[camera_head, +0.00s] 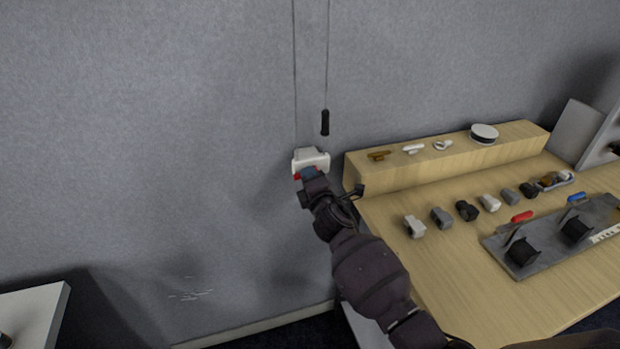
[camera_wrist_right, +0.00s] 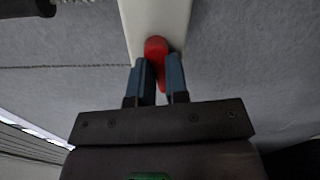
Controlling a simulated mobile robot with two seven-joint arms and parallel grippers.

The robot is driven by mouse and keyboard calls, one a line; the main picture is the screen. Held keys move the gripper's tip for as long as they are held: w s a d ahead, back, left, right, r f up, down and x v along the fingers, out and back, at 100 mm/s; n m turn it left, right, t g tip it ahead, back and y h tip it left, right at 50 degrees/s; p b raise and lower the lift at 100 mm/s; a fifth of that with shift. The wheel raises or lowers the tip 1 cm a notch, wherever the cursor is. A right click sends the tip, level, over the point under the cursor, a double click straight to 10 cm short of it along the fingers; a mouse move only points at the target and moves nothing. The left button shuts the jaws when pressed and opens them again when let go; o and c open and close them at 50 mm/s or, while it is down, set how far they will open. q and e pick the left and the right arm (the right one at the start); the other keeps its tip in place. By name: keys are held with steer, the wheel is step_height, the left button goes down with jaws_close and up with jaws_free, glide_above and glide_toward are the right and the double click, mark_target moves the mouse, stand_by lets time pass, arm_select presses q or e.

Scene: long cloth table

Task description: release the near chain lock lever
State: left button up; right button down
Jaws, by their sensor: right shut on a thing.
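A white chain lock housing (camera_head: 311,157) is on the grey wall, with a small red lever (camera_head: 297,177) at its lower side. My right gripper (camera_head: 309,174) is at the lower front of the housing. In the right wrist view the blue fingers of the gripper (camera_wrist_right: 160,82) are shut on the red lever (camera_wrist_right: 155,48), which stands between them against the white housing (camera_wrist_right: 180,18). The lever is partly hidden by the fingers. My left gripper is not in view.
A cord with a black handle (camera_head: 325,122) hangs just above the housing. To the right, a wooden table (camera_head: 450,280) bears several small fittings and a grey panel (camera_head: 500,244) with a red handle (camera_head: 522,216) and a blue handle (camera_head: 576,198). The wall left of the housing is clear.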

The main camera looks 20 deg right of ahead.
stand_by(0.3)
steer(key=c, duration=1.1)
jaws_free()
steer(key=s, duration=1)
steer(key=shift+s+d+p, duration=0.15)
steer(key=shift+s+p, duration=0.2)
steer(key=shift+s, duration=0.05)
